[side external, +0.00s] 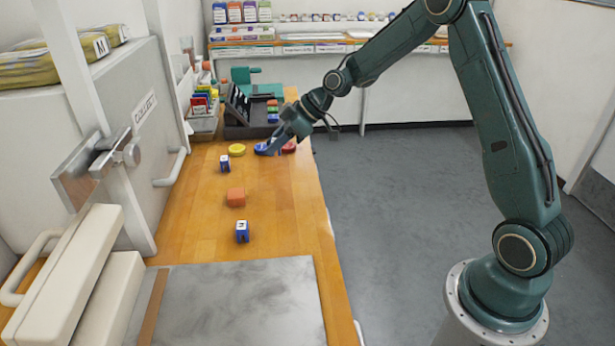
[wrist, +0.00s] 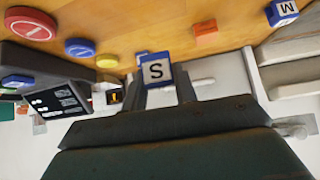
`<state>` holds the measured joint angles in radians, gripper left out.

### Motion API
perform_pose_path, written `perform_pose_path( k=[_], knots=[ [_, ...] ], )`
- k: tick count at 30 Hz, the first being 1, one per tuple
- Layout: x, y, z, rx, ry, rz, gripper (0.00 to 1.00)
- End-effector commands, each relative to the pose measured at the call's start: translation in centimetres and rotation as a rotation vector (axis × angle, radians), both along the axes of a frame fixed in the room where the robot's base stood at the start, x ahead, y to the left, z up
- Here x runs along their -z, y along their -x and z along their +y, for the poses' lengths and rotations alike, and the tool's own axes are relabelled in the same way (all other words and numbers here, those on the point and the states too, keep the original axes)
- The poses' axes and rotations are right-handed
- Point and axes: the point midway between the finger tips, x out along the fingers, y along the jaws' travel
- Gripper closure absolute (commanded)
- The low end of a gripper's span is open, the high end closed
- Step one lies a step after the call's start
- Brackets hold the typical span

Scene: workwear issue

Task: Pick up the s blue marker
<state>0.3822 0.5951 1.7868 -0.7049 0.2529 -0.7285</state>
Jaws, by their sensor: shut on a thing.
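The S blue marker (wrist: 156,71) is a small blue-edged cube with a white face and a black S, seen in the wrist view. It sits between the fingertips of my gripper (wrist: 160,88), which is shut on it. In the side view my gripper (side external: 272,148) is low over the far part of the wooden counter, by the coloured discs. The held marker is hard to make out there.
Two other blue cubes, one near the yellow disc (side external: 225,163) and one nearer the grey mat (side external: 242,232), stand on the counter. An orange block (side external: 236,197) lies between them. A yellow disc (side external: 237,150), blue disc (side external: 260,149) and red disc (side external: 289,147) lie behind.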

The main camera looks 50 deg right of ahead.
Motion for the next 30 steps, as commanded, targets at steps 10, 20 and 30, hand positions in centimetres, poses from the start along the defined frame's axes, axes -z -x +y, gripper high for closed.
perform_pose_path(
  k=[10, 20, 30],
  knots=[
    [-7.7, 0.0, 0.0, 0.0, 0.001, -0.005, 0.93],
    [-11.6, 0.0, 0.0, 0.001, -0.001, 0.0, 0.93],
    [-12.3, 0.0, 0.0, 0.0, -0.001, 0.001, 0.93]
  ],
)
